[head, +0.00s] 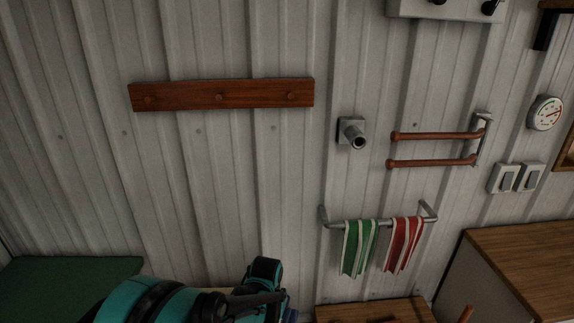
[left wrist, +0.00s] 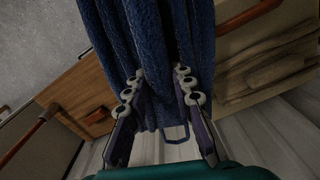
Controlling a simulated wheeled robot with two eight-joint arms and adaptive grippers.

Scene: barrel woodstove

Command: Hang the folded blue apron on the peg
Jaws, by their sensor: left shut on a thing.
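The blue apron (left wrist: 152,40) is a thick, folded, ribbed cloth in the left wrist view. My left gripper (left wrist: 160,78) is shut on it, with fingers on both sides. A small blue loop (left wrist: 176,137) shows at one end of the cloth. In the head view, my left arm is at the bottom, and only a sliver of blue (head: 291,315) shows beside it. My right gripper is not in view.
Right of the metal peg is a rack with two wooden arms (head: 435,135). Below it, a towel bar (head: 380,221) holds a green striped towel (head: 359,248) and a red striped towel (head: 403,243). Wooden-topped furniture (head: 525,255) stands at lower right. The wall below the rail is clear.

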